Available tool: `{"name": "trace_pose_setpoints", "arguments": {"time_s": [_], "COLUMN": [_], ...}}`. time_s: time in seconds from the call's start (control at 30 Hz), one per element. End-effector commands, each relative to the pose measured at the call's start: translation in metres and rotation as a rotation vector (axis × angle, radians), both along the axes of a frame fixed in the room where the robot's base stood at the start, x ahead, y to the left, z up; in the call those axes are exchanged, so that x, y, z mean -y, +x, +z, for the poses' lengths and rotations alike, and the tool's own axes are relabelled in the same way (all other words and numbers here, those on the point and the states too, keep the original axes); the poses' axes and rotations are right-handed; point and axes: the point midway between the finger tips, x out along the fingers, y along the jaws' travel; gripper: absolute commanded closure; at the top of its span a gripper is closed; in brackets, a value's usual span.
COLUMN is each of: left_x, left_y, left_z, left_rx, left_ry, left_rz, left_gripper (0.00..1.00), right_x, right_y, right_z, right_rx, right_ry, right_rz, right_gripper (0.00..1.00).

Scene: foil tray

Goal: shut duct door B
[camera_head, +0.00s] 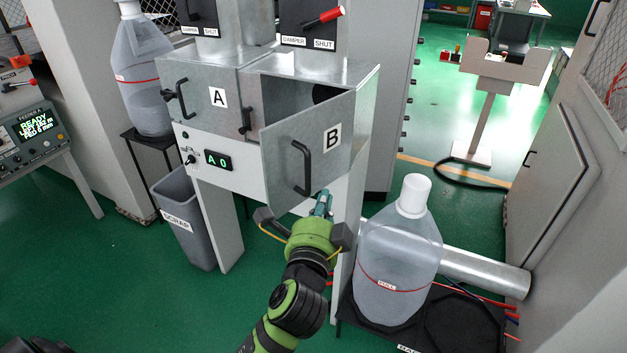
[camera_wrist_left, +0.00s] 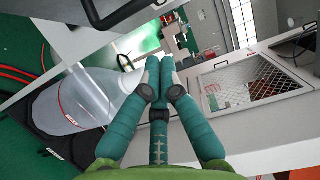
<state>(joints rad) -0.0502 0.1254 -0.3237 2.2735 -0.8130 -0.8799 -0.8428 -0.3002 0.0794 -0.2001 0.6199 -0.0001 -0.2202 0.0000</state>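Duct door B (camera_head: 335,112) is a grey metal panel with a black bar handle (camera_head: 302,167). It stands part open, its left edge swung out from the cabinet front, with the dark duct opening (camera_head: 290,90) showing above and behind it. My left gripper (camera_head: 322,198) is just below the door's lower edge, right of the handle, and its fingertips look clear of the handle. In the left wrist view its teal fingers (camera_wrist_left: 159,66) lie together with nothing seen between them. A black bar (camera_wrist_left: 118,12) crosses the top of that view. My right gripper is not seen.
Duct door A (camera_head: 205,100) is closed at the left. A large bottle (camera_head: 400,255) stands on a black tray right of my arm, also in the wrist view (camera_wrist_left: 75,100). A scrap bin (camera_head: 185,215) is at lower left. Open green floor lies in front.

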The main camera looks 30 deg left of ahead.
Motion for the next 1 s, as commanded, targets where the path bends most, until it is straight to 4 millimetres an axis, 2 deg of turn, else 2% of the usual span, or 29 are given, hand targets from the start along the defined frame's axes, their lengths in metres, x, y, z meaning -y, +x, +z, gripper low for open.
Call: {"name": "trace_pose_setpoints", "arguments": {"time_s": [0.1, 0.3, 1.0], "left_x": [-0.008, -0.032, -0.046], "left_y": [0.022, 0.034, 0.037], "left_z": [0.003, 0.001, 0.0], "left_rx": [-0.001, -0.001, -0.002], "left_ry": [0.003, 0.002, 0.002], "left_rz": [0.001, -0.001, -0.024], "left_gripper": [1.0, 1.0, 1.0], "right_x": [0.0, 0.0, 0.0], "right_y": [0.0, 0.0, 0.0], "right_z": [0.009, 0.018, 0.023], "right_rx": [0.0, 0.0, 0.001], "right_ry": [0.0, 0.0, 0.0], "right_rz": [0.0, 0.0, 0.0], "right_gripper": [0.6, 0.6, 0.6]}}
